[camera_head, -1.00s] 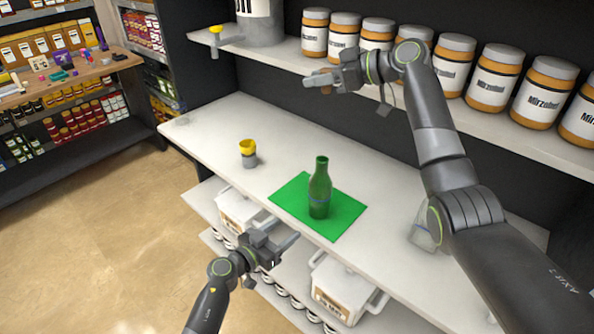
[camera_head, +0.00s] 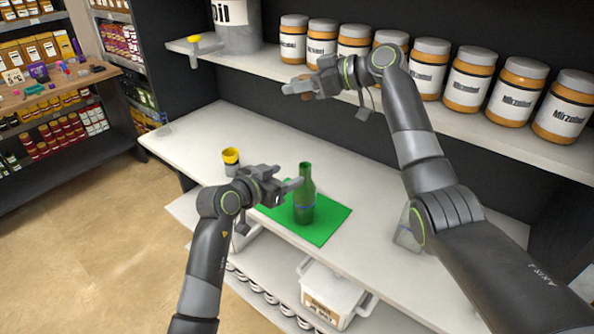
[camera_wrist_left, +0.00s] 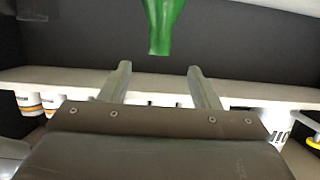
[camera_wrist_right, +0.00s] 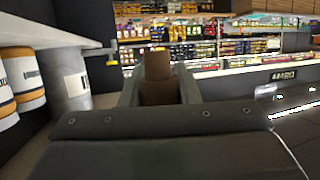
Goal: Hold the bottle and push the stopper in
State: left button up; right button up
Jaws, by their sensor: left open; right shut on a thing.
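The green bottle (camera_head: 304,209) stands upright on the green mat (camera_head: 334,222). My left gripper (camera_head: 283,187) is open beside the bottle, on its left in the head view. In the left wrist view the bottle's neck (camera_wrist_left: 161,30) lies beyond the open fingertips (camera_wrist_left: 158,70), roughly centred between them. My right gripper (camera_head: 298,87) is held high in front of the shelf. In the right wrist view it is shut on a brown stopper (camera_wrist_right: 158,80). The bottle's mouth lies well below the right gripper.
Several orange jars (camera_head: 510,95) line the shelf behind my right arm. A white-lidded box (camera_head: 333,290) stands on the lower shelf.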

aim_at(308, 167)
pick_arm(q)
jog(key=x, duration=1.1)
jog(key=shift+f, duration=0.1)
jog(key=shift+c, duration=0.3)
grip_shut()
jog(key=shift+o, duration=0.3)
grip_release()
jog(key=shift+s+a, duration=0.1)
jog(key=shift+s, duration=0.05)
